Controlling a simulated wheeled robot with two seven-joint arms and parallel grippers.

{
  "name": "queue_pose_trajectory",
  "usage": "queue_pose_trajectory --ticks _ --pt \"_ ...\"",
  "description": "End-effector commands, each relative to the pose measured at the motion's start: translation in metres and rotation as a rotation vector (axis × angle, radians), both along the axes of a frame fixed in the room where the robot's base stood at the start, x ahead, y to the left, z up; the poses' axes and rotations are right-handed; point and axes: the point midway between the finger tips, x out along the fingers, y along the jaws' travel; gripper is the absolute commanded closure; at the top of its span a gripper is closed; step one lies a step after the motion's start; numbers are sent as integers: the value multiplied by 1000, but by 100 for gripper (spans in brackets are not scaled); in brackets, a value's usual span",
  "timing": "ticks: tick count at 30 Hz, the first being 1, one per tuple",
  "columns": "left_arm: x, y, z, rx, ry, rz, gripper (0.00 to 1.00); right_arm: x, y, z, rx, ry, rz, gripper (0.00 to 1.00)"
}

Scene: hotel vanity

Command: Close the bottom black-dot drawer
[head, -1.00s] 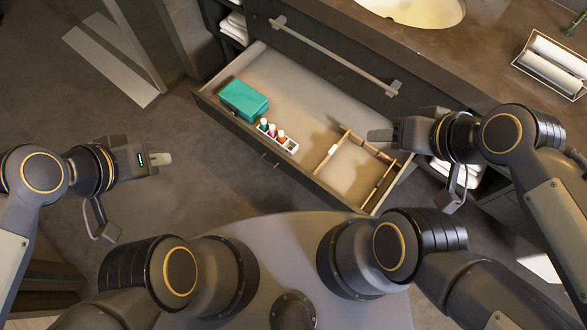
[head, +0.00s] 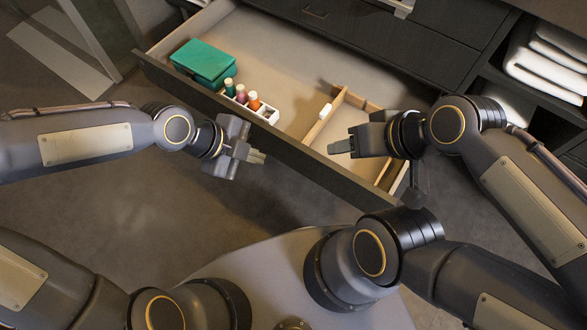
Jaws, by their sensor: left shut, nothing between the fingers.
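A wide dark drawer (head: 182,87) stands pulled out from the vanity, its front panel running diagonally from upper left to lower right. No black dot shows on it. My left gripper (head: 258,157) is shut and empty, just outside the front panel near its middle. My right gripper (head: 334,147) is over the right part of the drawer, near the front edge; whether its fingers are open or shut cannot be told.
Inside the drawer are a teal box (head: 203,60), a white holder (head: 264,113) with small bottles, and wooden dividers (head: 345,100). An open shelf holds white towels (head: 548,62) at right. The floor (head: 110,210) in front of the drawer is clear.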

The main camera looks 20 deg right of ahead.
Motion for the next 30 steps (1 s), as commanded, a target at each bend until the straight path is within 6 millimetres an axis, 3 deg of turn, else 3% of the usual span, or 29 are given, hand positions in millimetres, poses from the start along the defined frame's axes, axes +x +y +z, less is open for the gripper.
queue_pose_trajectory --ticks 1,8,21,30 --pt "-1 -6 -11 -17 -8 -32 100 0 0 -11 0 -1 0 49" --pt "-3 -21 -25 -32 -23 -68 100 0 0 -22 0 -1 0 49" --pt "-6 -75 -99 -30 -22 -66 100 0 0 -72 0 0 0 49" --pt "17 -102 -92 -32 -22 -61 100 0 0 -79 0 -1 0 49"
